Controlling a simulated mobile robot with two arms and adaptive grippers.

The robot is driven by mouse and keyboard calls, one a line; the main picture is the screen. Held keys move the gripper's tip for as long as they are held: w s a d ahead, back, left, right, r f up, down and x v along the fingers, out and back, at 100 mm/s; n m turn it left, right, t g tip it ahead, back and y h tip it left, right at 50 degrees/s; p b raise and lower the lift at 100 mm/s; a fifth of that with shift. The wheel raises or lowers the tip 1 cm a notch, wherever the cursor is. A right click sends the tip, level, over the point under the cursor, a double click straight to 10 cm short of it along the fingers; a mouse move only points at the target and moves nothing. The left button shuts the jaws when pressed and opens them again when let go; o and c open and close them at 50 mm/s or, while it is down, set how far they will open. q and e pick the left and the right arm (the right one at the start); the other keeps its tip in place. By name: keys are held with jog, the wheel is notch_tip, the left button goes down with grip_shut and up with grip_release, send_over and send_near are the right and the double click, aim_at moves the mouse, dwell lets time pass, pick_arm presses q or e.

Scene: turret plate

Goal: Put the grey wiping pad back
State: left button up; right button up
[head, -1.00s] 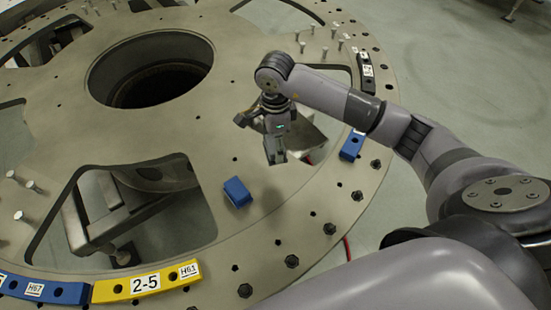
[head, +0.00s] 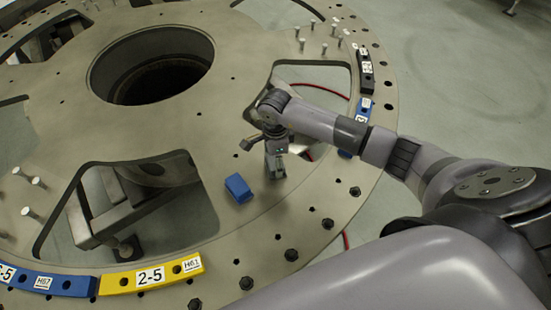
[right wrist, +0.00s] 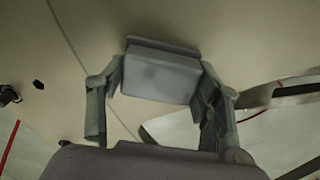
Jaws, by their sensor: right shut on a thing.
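My right gripper (head: 275,174) is over the turret plate, just right of a blue block (head: 238,188) that lies on the plate. In the right wrist view, the fingers of the right gripper (right wrist: 160,105) stand on both sides of a grey block, the grey wiping pad (right wrist: 160,78), and are shut on it. The pad is mostly hidden by the gripper in the head view. I cannot tell whether the pad touches the plate. My left gripper is not in view.
The turret plate (head: 255,222) has a round hole (head: 150,68) and large cutouts, one left of the blue block and one behind my right arm. Bolts line its rim. Yellow (head: 150,275) and blue (head: 45,283) labelled segments sit at the front left rim. Upright pins stand at the back.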

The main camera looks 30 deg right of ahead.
jog(key=o, duration=0.6)
jog(key=shift+f, duration=0.15)
jog(key=o, duration=0.5)
jog(key=shift+r, duration=0.25)
jog(key=shift+w+r, duration=0.1)
jog(key=shift+r, duration=0.15)
notch_tip(320, 180, up, 12)
jog(key=b, duration=0.4)
jog(key=shift+f, duration=0.25)
